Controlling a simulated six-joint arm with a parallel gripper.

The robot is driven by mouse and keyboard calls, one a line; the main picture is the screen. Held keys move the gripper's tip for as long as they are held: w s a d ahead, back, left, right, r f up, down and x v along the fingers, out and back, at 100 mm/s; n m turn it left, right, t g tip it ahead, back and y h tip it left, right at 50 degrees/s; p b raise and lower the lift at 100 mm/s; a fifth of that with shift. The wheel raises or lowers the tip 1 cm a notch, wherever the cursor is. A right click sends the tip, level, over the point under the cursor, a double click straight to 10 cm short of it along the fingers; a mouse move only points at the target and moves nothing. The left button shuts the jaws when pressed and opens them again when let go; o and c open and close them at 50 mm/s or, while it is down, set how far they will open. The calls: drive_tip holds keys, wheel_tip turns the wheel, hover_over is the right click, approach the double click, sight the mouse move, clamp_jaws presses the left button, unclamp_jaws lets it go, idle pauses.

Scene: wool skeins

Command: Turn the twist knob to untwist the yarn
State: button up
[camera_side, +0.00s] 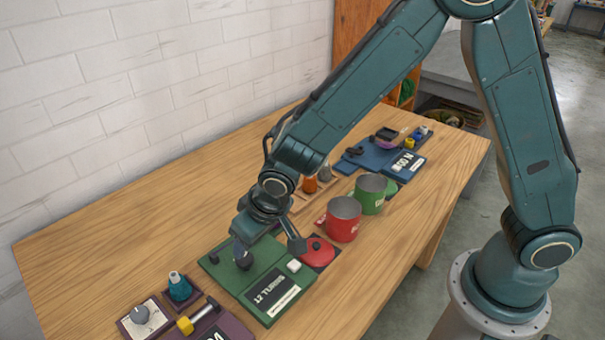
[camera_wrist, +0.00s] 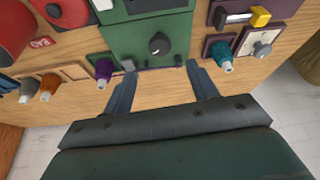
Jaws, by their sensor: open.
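A green board (camera_side: 225,250) lies near the front of the table. A dark round knob (camera_wrist: 159,43) sits on it, and it also shows in the side view (camera_side: 245,263), partly covered by a finger. I cannot tell for sure that this is the twist knob. My gripper (camera_wrist: 160,68) is open and empty, tilted over the board. In the wrist view its fingertips are apart, with the knob between their lines and just beyond the tips. I cannot tell whether a finger touches the knob or board. No yarn is clearly visible on this board.
A red mug (camera_side: 343,219) and a green mug (camera_side: 371,193) stand beyond the gripper. A purple board with a yellow block (camera_side: 185,325), a grey knob (camera_side: 140,314) and a teal cone (camera_side: 180,288) are at lower left. Bare wood lies along the wall.

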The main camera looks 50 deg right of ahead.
drive_tip(key=shift+v, duration=2.2)
drive_tip(key=s+d+r, duration=0.3)
drive_tip(key=d+r, duration=0.3)
drive_tip(key=s+d+r, duration=0.4)
drive_tip(key=d+r, duration=0.2)
drive_tip(key=r, duration=0.1)
drive_tip(key=s+d+r, duration=0.2)
drive_tip(key=s+d, duration=0.2)
drive_tip(key=s, duration=0.3)
drive_tip(key=s+d+r+m+t, duration=0.1)
drive_tip(key=s+d+r, duration=0.1)
drive_tip(key=s+d, duration=0.2)
drive_tip(key=shift+s+r, duration=0.15)
drive_tip(key=shift+s, duration=1.3)
drive_tip(key=shift+w, duration=0.1)
